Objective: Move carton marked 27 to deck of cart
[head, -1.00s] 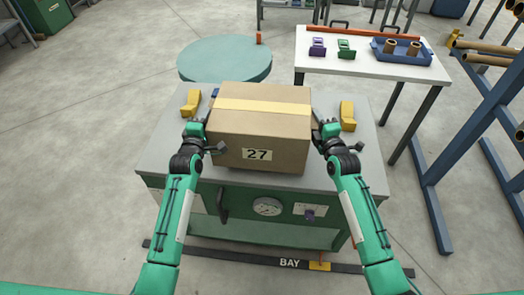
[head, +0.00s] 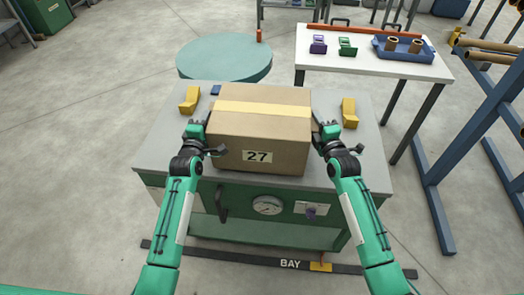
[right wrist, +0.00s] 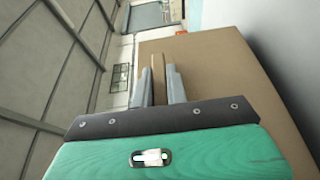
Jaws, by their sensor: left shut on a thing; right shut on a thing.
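The brown carton marked 27 (head: 258,135), with a pale tape strip on top, is between my two grippers over the grey top (head: 155,158) of a green unit. I cannot tell whether it touches that top. My left gripper (head: 200,128) is shut on the carton's left side. My right gripper (head: 322,128) is shut on its right side. In the right wrist view the right gripper's fingers (right wrist: 158,85) close on a thin brown part beside the carton wall (right wrist: 215,75). I cannot tell for sure which thing is the cart.
Yellow blocks (head: 189,99) (head: 349,112) and a small blue piece (head: 216,90) flank the carton on the grey top. Behind are a round teal platform (head: 225,60) and a white table (head: 380,65) with a blue tray (head: 402,50). A blue rack (head: 440,200) stands right. Floor at left is clear.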

